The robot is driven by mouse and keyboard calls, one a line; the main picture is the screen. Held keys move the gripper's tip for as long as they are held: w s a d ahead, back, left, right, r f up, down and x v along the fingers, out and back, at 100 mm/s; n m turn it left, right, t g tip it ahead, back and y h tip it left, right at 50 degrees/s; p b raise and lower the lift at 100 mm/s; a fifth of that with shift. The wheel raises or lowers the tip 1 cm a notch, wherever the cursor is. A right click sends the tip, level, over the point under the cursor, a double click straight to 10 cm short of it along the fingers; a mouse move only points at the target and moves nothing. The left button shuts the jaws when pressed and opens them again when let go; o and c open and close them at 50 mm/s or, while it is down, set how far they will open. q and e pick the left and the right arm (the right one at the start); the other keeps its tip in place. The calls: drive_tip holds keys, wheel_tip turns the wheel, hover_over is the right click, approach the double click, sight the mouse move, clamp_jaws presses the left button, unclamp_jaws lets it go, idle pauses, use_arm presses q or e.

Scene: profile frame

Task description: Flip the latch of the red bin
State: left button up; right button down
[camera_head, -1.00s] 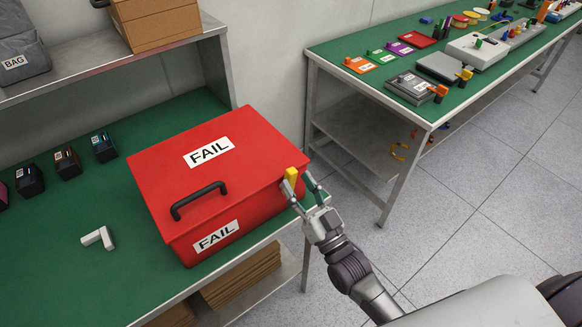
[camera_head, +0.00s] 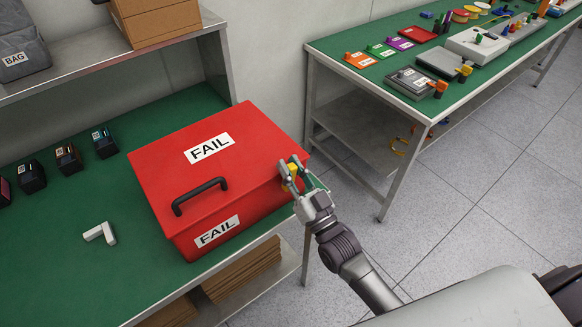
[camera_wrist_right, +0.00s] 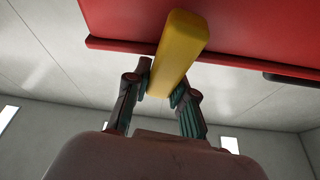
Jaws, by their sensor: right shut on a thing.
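The red bin (camera_head: 165,170) stands on the green table with its lid down, FAIL labels on the lid and front, and a black handle (camera_head: 199,196). A yellow latch (camera_head: 293,170) is on the bin's right side and is partly covered by my fingers. My right gripper (camera_head: 292,177) is at that side, shut on the latch. In the right wrist view the yellow latch (camera_wrist_right: 178,55) sits between the two fingers (camera_wrist_right: 161,93), in front of the red bin (camera_wrist_right: 250,28). My left gripper is not in view.
The green table (camera_head: 70,240) holds a white L-shaped piece (camera_head: 100,233) and several small dark boxes (camera_head: 69,161). A shelf with a cardboard box (camera_head: 155,20) is above. A second bench (camera_head: 330,45) with tools stands behind; floor lies between.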

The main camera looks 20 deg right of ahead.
drive_tip(key=n+y, duration=0.1)
drive_tip(key=n, duration=0.1)
drive_tip(key=a+n+y, duration=0.1)
drive_tip(key=n, duration=0.1)
drive_tip(key=shift+s, duration=0.2)
drive_tip(key=c, duration=1)
unclamp_jaws()
drive_tip(key=shift+a+r, duration=0.1)
drive_tip(key=shift+o, duration=0.2)
drive_tip(key=shift+g, duration=0.3)
drive_tip(key=v, duration=1.2)
